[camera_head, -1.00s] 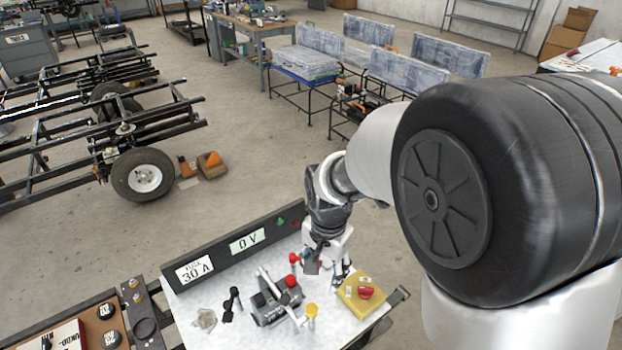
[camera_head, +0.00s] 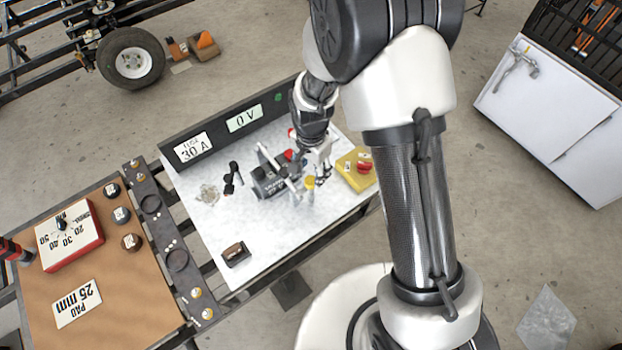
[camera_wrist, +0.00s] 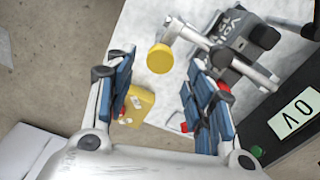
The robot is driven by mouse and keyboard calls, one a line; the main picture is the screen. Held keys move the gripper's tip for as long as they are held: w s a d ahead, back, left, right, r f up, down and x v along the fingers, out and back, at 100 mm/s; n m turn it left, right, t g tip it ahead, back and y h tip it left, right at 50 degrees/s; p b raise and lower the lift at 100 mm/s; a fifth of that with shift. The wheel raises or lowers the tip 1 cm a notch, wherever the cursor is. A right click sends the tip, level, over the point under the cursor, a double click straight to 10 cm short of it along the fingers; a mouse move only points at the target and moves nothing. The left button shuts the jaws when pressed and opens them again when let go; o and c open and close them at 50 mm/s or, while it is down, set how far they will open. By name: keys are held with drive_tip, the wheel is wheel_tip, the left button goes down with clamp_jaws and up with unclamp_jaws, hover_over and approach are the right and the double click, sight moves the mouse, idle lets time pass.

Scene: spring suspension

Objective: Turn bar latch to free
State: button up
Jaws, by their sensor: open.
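A dark grey latch device (camera_head: 266,184) with pale bars stands on the white table. A silver bar (camera_wrist: 186,32) runs beside a yellow round knob (camera_wrist: 160,58) in the wrist view. The knob also shows in the head view (camera_head: 309,182). Which bar is the bar latch, I cannot tell for sure. My gripper (camera_head: 324,176) hangs over the table just right of the device. In the wrist view my gripper (camera_wrist: 158,64) is open and empty, with the yellow knob seen between its fingertips; contact is not visible.
A yellow box (camera_head: 354,170) with a red knob sits right of my gripper. A display panel (camera_head: 245,118) reading 0 V edges the table's back. A black lever (camera_head: 232,178) and a dark block (camera_head: 236,254) stand left. The table's front middle is clear.

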sight(311, 180)
drive_tip(key=shift+f+b, duration=0.45)
drive_tip(key=shift+f, duration=1.45)
drive_tip(key=shift+c, duration=0.4)
drive_tip(key=c, duration=1)
